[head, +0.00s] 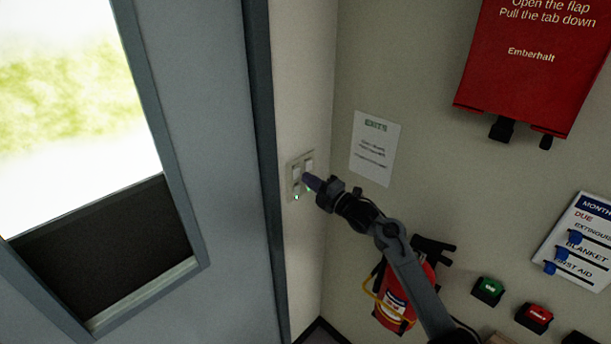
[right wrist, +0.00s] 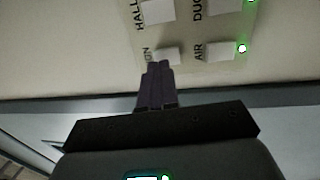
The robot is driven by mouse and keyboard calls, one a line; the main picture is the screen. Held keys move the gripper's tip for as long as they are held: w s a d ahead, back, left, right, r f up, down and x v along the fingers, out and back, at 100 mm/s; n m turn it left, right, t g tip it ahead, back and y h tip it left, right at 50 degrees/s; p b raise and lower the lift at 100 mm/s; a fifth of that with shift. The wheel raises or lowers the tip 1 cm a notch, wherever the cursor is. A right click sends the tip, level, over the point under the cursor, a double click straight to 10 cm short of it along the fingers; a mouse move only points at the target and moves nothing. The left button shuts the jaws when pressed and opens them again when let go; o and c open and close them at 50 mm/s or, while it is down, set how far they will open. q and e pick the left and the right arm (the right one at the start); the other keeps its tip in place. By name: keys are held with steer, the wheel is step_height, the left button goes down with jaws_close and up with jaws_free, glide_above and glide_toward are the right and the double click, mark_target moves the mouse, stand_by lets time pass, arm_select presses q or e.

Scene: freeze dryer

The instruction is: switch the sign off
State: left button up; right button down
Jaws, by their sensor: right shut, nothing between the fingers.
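A pale switch panel (head: 294,166) is on the narrow wall beside the door frame; it also shows in the right wrist view (right wrist: 190,42). It has white switches, with a label ending in "GN" beside the sign switch (right wrist: 168,55). My right gripper (head: 308,181) is shut and empty, its dark fingers pointing at the panel. In the right wrist view its fingertips (right wrist: 158,66) are at the sign switch and cover part of it; I cannot tell whether they touch. No lit lamp shows beside this switch. My left gripper is out of view.
The neighbouring air switch (right wrist: 217,52) has a lit green lamp. The hall switch (right wrist: 158,12) is above the sign switch. A door (head: 215,130) is at left; a notice (head: 374,150), a fire extinguisher (head: 393,310) and a red box (head: 535,60) are at right.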

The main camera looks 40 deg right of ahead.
mark_target(297, 173)
steer(key=shift+w+a+r, duration=0.1)
steer(key=shift+w+a, duration=0.05)
steer(key=shift+w, duration=0.9)
